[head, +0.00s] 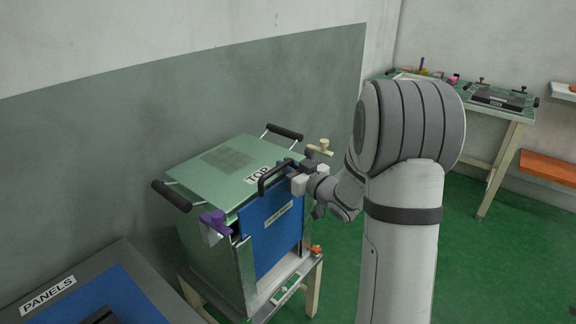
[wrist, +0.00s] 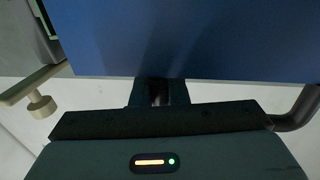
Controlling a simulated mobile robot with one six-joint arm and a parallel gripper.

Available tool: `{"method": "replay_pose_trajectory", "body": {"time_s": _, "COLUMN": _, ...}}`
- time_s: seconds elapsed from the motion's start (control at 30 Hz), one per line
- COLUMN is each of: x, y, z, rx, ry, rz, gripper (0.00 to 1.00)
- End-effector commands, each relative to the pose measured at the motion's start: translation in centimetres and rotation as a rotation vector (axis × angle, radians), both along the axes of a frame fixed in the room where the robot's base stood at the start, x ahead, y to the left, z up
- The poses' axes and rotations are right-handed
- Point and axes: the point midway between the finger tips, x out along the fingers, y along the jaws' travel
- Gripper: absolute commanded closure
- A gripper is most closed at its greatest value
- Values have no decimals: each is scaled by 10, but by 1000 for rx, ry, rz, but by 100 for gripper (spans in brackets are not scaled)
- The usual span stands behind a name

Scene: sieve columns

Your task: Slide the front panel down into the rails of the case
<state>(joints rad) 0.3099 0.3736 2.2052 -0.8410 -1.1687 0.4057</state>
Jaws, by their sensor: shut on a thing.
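The case (head: 220,170) has a green top labelled TOP and stands upright on a small stand. The blue front panel (head: 272,240) is upright at the case's front, between its side rails. A paler strip shows below the panel's lower edge. My gripper (head: 296,182) is shut on the panel at its upper edge, by the black handle (head: 272,176). In the wrist view the blue panel (wrist: 190,40) fills the upper part, with the fingers (wrist: 157,92) at its edge. Whether the panel's edges sit inside the rails is hard to tell.
A purple clamp (head: 214,222) is at the case's left front corner, and a beige knobbed latch (head: 320,148) at the right. Black handles (head: 172,196) stick out from the case's sides. A PANELS tray (head: 100,270) is at lower left. A workbench (head: 510,112) stands far right.

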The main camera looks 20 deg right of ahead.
Motion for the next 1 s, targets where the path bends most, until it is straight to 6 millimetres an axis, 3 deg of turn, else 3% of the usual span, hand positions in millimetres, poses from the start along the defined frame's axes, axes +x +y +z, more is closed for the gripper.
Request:
{"method": "replay_pose_trajectory", "body": {"time_s": 0.2, "x": 0, "y": 0, "z": -9, "rx": 1, "ry": -2, "rz": 0, "gripper": 100}}
{"method": "replay_pose_trajectory", "body": {"time_s": 0.77, "x": 0, "y": 0, "z": -4, "rx": 1, "ry": -2, "rz": 0, "gripper": 100}}
{"method": "replay_pose_trajectory", "body": {"time_s": 0.8, "x": 0, "y": 0, "z": -4, "rx": 1, "ry": -2, "rz": 0, "gripper": 83}}
{"method": "replay_pose_trajectory", "body": {"time_s": 1.0, "x": 0, "y": 0, "z": -3, "rx": 0, "ry": -3, "rz": 0, "gripper": 82}}
